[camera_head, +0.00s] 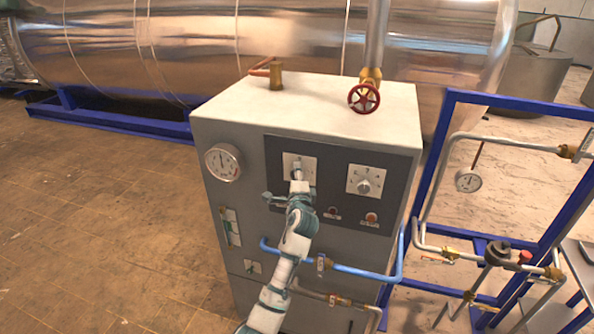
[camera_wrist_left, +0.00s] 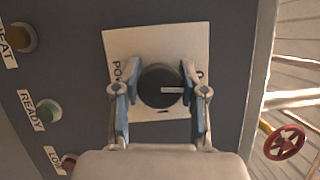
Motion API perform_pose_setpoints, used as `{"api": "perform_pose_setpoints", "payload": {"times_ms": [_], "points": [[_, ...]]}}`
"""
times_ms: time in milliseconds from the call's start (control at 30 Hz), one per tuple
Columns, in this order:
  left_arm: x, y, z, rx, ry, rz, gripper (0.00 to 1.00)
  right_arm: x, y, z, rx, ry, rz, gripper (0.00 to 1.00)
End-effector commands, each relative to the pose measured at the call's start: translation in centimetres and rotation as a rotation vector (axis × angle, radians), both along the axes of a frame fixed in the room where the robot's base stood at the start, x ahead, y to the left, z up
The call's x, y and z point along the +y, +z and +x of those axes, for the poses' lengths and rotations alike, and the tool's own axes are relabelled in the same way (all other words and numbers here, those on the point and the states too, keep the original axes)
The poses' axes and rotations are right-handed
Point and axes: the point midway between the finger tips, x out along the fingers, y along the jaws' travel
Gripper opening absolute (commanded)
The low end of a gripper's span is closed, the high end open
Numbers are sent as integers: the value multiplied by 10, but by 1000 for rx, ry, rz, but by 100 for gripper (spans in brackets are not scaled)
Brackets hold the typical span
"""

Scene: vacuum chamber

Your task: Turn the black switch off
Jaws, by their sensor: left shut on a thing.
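The black switch (camera_wrist_left: 160,86) is a round dark knob with a pale mark, on a white plate (camera_wrist_left: 124,42) lettered "PO…", partly covered. In the left wrist view its pale mark points to the right. My left gripper (camera_wrist_left: 160,96) has one finger on each side of the knob and is shut on it. In the head view my left gripper (camera_head: 298,184) reaches the left white plate (camera_head: 290,160) on the cabinet's dark panel and hides part of the switch. My right gripper is not in view.
A second knob (camera_head: 364,186) sits to the right on the panel. A pressure gauge (camera_head: 223,162) is at the left. A blue pipe (camera_head: 350,270) crosses below. A red valve wheel (camera_head: 364,98) is above. Indicator buttons, including a green one (camera_wrist_left: 49,112), are nearby.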

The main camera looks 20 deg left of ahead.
Motion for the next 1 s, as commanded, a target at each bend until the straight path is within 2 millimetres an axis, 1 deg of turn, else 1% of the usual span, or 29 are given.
{"api": "perform_pose_setpoints", "payload": {"times_ms": [33,300,833,867,900,933,967,1000], "points": [[0,-1,0,6,1,-26,7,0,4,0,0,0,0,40],[0,-3,0,11,1,-116,7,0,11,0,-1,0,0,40],[0,-6,0,14,2,-139,7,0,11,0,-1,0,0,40],[0,-6,0,14,2,-139,47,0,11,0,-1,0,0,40],[0,-6,0,14,2,-138,57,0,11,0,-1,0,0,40],[0,-6,0,14,2,-138,64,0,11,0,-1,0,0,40],[0,-6,0,13,2,-138,67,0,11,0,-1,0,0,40],[0,-5,0,13,1,-137,67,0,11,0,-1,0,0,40]]}}
